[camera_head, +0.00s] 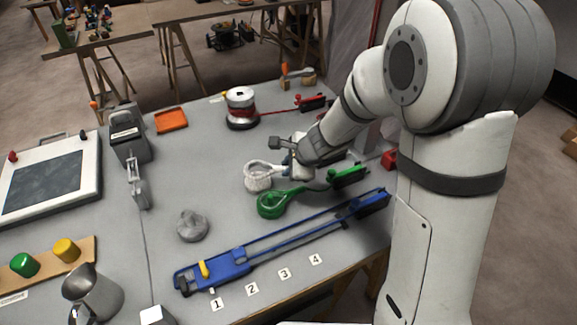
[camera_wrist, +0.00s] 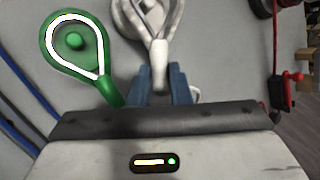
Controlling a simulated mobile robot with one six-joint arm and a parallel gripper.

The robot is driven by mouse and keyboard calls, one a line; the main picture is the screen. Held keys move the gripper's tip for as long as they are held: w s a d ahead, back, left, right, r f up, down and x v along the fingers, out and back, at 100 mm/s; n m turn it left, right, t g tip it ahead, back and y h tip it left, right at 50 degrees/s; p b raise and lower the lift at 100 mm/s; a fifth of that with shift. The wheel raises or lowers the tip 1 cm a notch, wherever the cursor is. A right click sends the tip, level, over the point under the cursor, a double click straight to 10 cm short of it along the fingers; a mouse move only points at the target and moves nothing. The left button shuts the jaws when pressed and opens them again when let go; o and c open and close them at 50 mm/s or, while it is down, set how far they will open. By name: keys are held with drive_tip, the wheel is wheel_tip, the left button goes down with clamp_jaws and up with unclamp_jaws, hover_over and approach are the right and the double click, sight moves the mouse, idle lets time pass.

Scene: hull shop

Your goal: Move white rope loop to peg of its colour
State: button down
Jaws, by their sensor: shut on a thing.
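The white rope loop (camera_head: 263,167) is over the far middle of the bench, left of my gripper (camera_head: 299,158). It also shows at the top of the wrist view (camera_wrist: 172,22), and its narrow end lies between my fingers (camera_wrist: 160,88), which are shut on it. A pale, rounded body (camera_head: 258,183) sits under the loop in the head view. I cannot tell whether the loop is around it or only above it. My wrist hides part of the loop's tail.
A long blue fixture (camera_head: 228,268) lies in front. A red and white round piece (camera_head: 241,109) stands behind. A grey lump (camera_head: 192,227) sits left, with bare bench around it.

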drive_tip(key=shift+f+b, duration=1.5)
drive_tip(key=shift+b, duration=0.15)
idle(1.4)
drive_tip(key=c, duration=0.9)
unclamp_jaws()
drive_tip(key=shift+o, duration=0.2)
drive_tip(key=shift+r, duration=0.2)
wheel_tip(320, 180, up, 8)
drive_tip(key=p, duration=0.7)
drive_tip(key=shift+f, duration=0.15)
idle(0.5)
